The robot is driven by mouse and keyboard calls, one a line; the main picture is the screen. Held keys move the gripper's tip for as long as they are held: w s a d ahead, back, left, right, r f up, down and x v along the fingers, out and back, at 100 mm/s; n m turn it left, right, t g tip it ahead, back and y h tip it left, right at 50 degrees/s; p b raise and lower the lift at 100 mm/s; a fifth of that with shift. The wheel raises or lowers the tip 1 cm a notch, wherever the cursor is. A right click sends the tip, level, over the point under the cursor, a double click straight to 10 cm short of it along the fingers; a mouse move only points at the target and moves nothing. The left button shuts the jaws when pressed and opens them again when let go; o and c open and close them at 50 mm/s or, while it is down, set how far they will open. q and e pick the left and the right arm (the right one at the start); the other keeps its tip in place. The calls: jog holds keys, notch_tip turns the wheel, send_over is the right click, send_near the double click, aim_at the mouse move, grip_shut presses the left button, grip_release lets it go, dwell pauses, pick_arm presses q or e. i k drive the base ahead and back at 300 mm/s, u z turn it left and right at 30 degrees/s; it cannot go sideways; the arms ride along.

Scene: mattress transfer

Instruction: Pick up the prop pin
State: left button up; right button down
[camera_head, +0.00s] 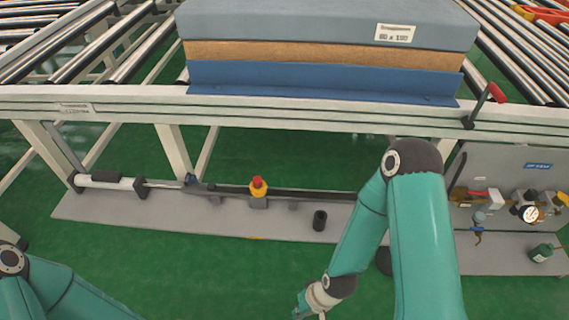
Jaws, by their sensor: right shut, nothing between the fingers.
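I cannot tell for sure which part is the prop pin. A small yellow piece with a red top (258,187) stands upright at the middle of the long dark bar, on the grey base plate. A short black cylinder (319,220) stands on the plate to its right. My right gripper (308,312) is at the bottom edge, partly cut off, shut and empty. It is in front of the plate and apart from both pieces. My left arm shows at the lower left; its gripper is out of view.
The long grey base plate (100,209) lies on the green floor under the white conveyor frame (250,112). A layered mattress (320,50) rests on top. A red-handled lever (495,93) and a panel with a gauge (530,213) are at right. A green bottle (541,253) stands below the panel.

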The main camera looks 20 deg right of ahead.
aim_at(257, 180)
jog(key=z, duration=0.35)
jog(key=i, duration=0.9)
jog(key=z, duration=0.7)
jog(key=k, duration=0.75)
jog(key=z, duration=0.25)
jog(key=i, duration=0.8)
jog(key=u, duration=0.1)
